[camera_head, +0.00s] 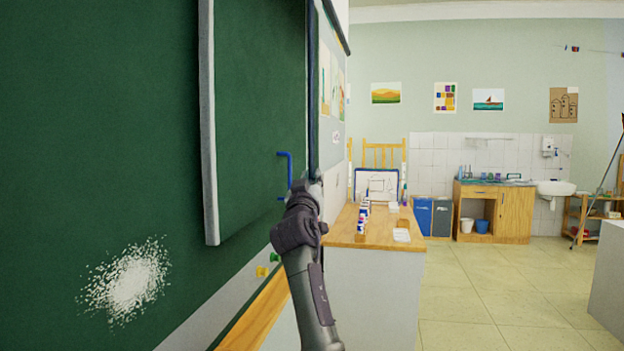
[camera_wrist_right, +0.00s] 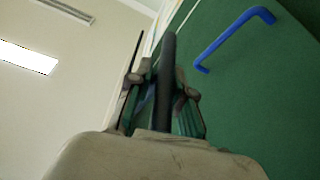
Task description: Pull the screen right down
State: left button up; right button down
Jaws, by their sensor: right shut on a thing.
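A pale panel with a dark lower edge bar, which looks like the screen (camera_head: 339,12), shows at the top of the head view, beyond the green board. Most of it is out of frame. My right gripper (camera_head: 314,184) is raised beside the board's right edge. In the wrist view my right gripper (camera_wrist_right: 162,95) is shut on a dark bar (camera_wrist_right: 167,65) that stands between its fingers. I cannot tell how this bar joins the screen. My left gripper is out of view.
A green board panel (camera_head: 250,110) with a blue handle (camera_head: 288,172) is close on the left. Below it are a wooden ledge (camera_head: 258,310) and small knobs. A wooden-topped counter (camera_head: 378,232) with paint bottles stands beyond my arm. The tiled floor (camera_head: 480,300) on the right is clear.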

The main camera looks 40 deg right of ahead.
jog(key=shift+w+a, duration=0.1)
jog(key=shift+a, duration=0.05)
jog(key=c, duration=1.3)
grip_release()
jog(key=shift+o, duration=0.8)
jog(key=shift+w+a, duration=0.1)
jog(key=shift+a, duration=0.05)
jog(key=shift+s+f, duration=0.1)
jog(key=shift+s, duration=0.1)
jog(key=v, duration=1.1)
jog(key=shift+s+a+f, duration=0.15)
jog(key=shift+s+a, duration=0.05)
jog(key=shift+a, duration=0.1)
